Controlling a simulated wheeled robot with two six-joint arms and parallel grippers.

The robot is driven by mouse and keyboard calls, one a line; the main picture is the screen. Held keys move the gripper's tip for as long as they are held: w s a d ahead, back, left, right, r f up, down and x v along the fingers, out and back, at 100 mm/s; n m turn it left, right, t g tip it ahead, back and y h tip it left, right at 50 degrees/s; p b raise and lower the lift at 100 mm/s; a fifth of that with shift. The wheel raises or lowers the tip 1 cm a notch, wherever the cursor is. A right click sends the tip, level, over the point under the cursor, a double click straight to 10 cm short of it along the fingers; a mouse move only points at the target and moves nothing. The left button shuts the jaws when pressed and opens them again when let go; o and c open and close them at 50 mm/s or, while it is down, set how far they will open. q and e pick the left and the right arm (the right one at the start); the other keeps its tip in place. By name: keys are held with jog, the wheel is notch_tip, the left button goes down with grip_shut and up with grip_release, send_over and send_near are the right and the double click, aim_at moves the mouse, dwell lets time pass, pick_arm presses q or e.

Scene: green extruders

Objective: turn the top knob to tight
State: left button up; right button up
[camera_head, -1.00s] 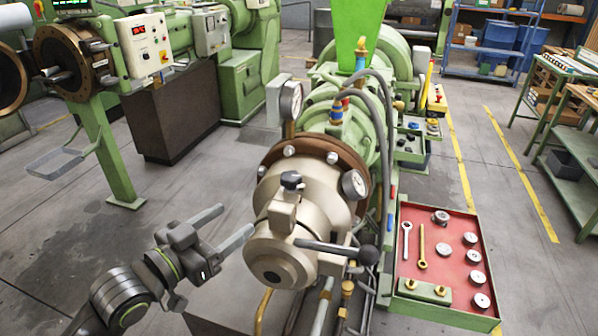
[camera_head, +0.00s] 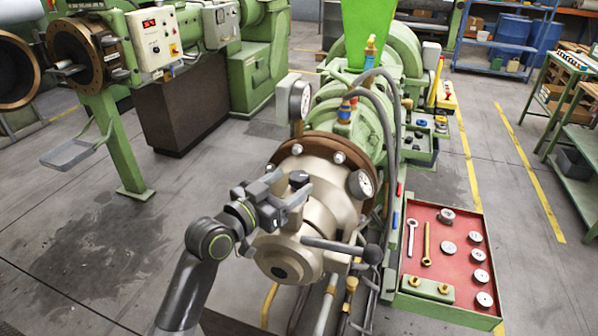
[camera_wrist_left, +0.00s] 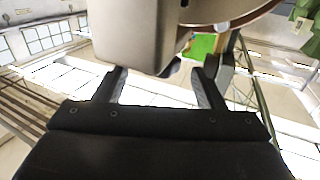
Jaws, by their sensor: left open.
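The top knob (camera_head: 299,178) is small and black and sits on the upper side of the beige extruder head (camera_head: 327,194). My left gripper (camera_head: 287,186) is open close beside the knob in the head view, its fingers pointing toward it. I cannot tell whether either finger touches the knob. In the left wrist view the two dark fingers (camera_wrist_left: 165,84) stand apart with nothing visibly held, and a beige block (camera_wrist_left: 135,30) fills the area just beyond them. The knob is not clearly visible there. My right gripper is not in view.
A black-ended lever (camera_head: 340,247) sticks out to the right of the head. A red tray (camera_head: 442,262) with tools and round parts is at the right. Open floor (camera_head: 90,240) lies to the left.

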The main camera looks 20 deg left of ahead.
aim_at(291, 183)
pick_arm(q)
jog(key=shift+p+x, duration=0.4)
jog(key=shift+x, duration=1.55)
